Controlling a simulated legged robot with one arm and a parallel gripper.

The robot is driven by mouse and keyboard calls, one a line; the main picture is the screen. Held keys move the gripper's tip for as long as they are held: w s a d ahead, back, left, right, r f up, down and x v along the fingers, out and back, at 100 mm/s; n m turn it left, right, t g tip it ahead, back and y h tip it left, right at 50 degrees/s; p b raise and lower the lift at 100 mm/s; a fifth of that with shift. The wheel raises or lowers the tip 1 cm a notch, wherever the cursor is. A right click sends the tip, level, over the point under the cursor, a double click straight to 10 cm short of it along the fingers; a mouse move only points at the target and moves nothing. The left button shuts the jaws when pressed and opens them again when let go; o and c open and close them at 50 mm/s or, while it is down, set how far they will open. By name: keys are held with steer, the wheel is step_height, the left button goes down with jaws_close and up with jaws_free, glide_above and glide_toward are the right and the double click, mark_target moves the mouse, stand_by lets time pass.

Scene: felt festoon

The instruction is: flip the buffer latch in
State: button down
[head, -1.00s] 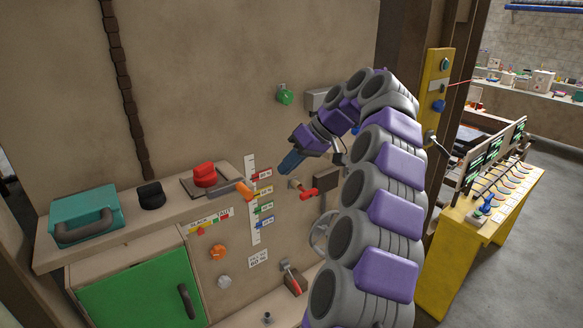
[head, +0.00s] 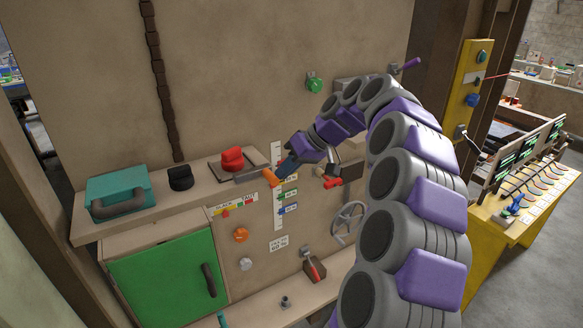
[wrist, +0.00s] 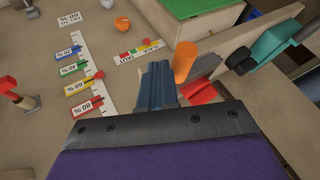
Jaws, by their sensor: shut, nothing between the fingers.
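An orange-handled lever (head: 272,177) sticks out at the right end of the wall shelf; I take it as the latch, though no readable label confirms this. Its orange grip also shows as a cylinder in the wrist view (wrist: 185,62). My gripper (head: 285,167) is shut and empty, its blue fingers right beside the orange grip. In the wrist view the closed fingers (wrist: 158,78) lie just left of the grip; whether they touch it, I cannot tell. The lever's base is partly hidden.
A red knob (head: 233,159), a black knob (head: 180,177) and a teal box (head: 118,193) stand on the shelf. A red-handled valve (head: 333,182) and a handwheel (head: 347,222) are right of the scale. A green cabinet door (head: 166,281) is below.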

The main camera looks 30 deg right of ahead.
mark_target(267, 176)
stand_by(0.3)
steer(key=a+b, duration=0.1)
steer(key=a, duration=0.1)
steer(key=a+b, duration=0.1)
steer(key=a, duration=0.2)
steer(key=shift+s+a, duration=0.2)
steer(key=shift+a, duration=0.05)
steer(key=shift+d, duration=0.1)
